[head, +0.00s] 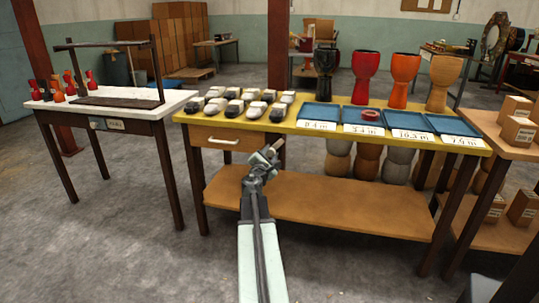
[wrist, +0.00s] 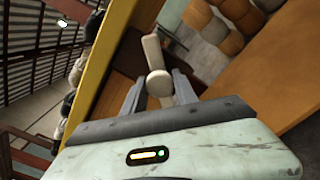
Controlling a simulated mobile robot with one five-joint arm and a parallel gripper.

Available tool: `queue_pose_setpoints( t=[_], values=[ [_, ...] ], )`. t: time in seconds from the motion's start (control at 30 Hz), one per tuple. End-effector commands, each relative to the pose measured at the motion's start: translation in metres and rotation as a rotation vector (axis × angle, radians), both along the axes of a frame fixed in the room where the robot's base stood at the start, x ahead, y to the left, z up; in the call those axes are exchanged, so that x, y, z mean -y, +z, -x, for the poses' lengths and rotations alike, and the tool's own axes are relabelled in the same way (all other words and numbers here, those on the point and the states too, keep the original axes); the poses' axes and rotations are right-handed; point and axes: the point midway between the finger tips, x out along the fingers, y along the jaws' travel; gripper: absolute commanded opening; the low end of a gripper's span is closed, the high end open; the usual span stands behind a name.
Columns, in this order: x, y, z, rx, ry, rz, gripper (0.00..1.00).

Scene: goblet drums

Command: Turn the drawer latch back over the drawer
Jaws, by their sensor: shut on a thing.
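The drawer (head: 222,138) has a wooden front and a pale bar handle, under the left part of the yellow-edged table. The cream latch (wrist: 153,52) is a short bar with a round knob, just right of the drawer; it also shows small in the head view (head: 279,143). In the wrist view the bar points up from the knob, and the tabletop edge lies to the left. My gripper (wrist: 159,82) has one finger on each side of the knob and is shut on the latch. In the head view my gripper (head: 268,155) is in front of the table and hides part of the latch's surroundings.
The yellow-edged tabletop (head: 250,126) carries several shoe-like blocks, blue trays (head: 362,114) and coloured goblet drums (head: 400,80). A wooden lower shelf (head: 330,203) lies beneath. A white-topped table (head: 115,107) stands left; boxes (head: 517,130) stand right. The floor in front is clear.

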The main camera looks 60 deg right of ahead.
Motion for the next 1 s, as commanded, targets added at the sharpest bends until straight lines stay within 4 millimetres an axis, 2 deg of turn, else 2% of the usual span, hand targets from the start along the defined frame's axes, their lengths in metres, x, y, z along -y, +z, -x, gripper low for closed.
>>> queue_pose_setpoints(
  t=[0.6,1.0],
  values=[
    [0.0016,0.0012,0.0015,0.536,-0.006,-0.166,0.00],
    [0.0015,0.0016,0.0014,0.743,-0.005,-0.231,0.00]
  ],
)
